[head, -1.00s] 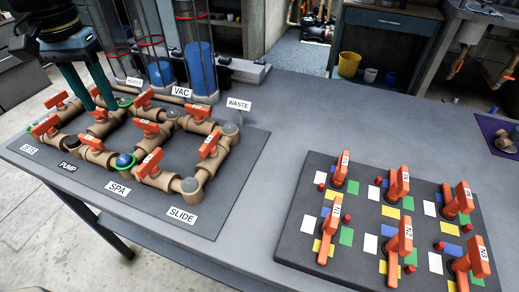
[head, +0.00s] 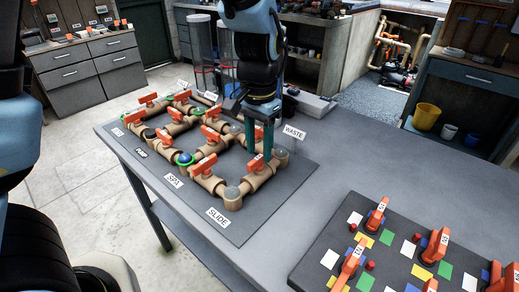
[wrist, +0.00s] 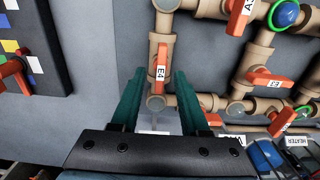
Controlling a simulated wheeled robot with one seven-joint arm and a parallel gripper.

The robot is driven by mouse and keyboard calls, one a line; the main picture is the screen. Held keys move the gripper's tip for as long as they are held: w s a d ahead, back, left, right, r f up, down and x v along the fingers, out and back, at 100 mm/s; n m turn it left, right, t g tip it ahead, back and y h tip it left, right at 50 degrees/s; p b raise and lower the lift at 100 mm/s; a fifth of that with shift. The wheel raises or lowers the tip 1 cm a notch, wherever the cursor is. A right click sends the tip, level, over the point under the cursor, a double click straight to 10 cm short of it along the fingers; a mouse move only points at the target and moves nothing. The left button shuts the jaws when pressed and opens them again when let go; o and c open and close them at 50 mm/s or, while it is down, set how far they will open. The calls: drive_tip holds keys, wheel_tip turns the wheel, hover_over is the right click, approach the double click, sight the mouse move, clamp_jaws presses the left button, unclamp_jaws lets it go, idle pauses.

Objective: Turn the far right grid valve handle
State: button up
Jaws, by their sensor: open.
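The pipe grid (head: 232,195) is a network of tan pipes with orange valve handles on a dark board. Its far right handle (head: 257,162), marked E4 in the wrist view (wrist: 163,62), lies along its pipe near the WASTE sign (head: 294,133). My gripper (head: 261,150) is over this corner, pointing down, with green fingers apart. In the wrist view my gripper (wrist: 157,76) has the E4 handle between and just past its fingertips. It appears empty, and I cannot tell whether a finger touches the handle. In the head view the fingers partly hide the handle and pipe.
A second board (head: 400,255) with orange handles and coloured squares stands at the right. Clear tubes (head: 203,55) stand behind the grid, close to my arm. The grey tabletop (head: 340,165) between the boards is clear.

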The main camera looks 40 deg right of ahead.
drive_tip(key=shift+f, duration=0.85)
drive_tip(key=shift+c, duration=0.2)
clamp_jaws()
